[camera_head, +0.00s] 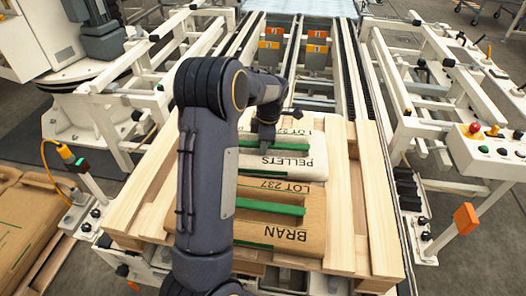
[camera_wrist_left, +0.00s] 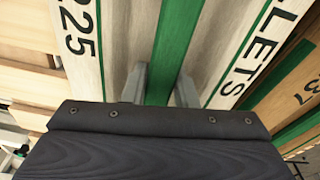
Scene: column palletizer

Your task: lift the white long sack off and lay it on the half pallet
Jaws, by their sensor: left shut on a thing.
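The white long sack (camera_head: 300,160) is printed PELLETS and has a green strip along its top. It lies in the wooden pallet (camera_head: 372,200) on the conveyor, behind a brown sack. My left gripper (camera_head: 265,143) points down over the white sack, shut on its green strip. In the left wrist view, the gripper (camera_wrist_left: 162,88) has one finger on each side of the green strip (camera_wrist_left: 176,45), with white sack (camera_wrist_left: 115,45) to both sides. Whether the sack is clear of its support cannot be told. My right gripper is out of view.
A brown BRAN sack (camera_head: 285,222) lies in front of the white one, partly behind my left arm. Another pallet (camera_head: 48,268) with brown sacks (camera_head: 25,225) stands at lower left.

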